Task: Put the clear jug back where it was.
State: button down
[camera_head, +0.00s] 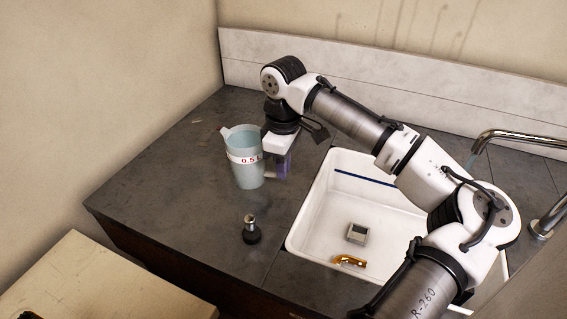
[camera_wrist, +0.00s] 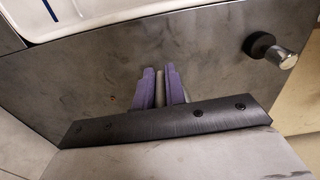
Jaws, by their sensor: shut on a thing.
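The clear jug (camera_head: 246,172) is upright over the dark counter, left of the sink in the head view. It looks pale blue and translucent, with a white band marked "0.5 L" in red. My gripper (camera_head: 283,166) is at the jug's right side, by its handle, pointing down. In the wrist view, the purple fingers of my gripper (camera_wrist: 163,90) are shut on a thin pale piece (camera_wrist: 159,88), which appears to be the jug's handle. The jug's body is not clearly visible there. I cannot tell whether the jug's base touches the counter.
A small metal-and-black knob-like piece (camera_head: 251,231) stands on the counter in front of the jug. The white sink (camera_head: 320,215) on the right holds a grey block (camera_head: 357,234) and a brass-coloured piece (camera_head: 348,261). The counter (camera_head: 165,195) left of the jug is mostly clear.

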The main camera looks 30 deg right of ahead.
jog(key=c, duration=1.5)
grip_release()
jog(key=shift+o, duration=0.2)
notch_tip(320, 180, up, 12)
jog(key=b, duration=0.1)
jog(key=shift+r, duration=0.1)
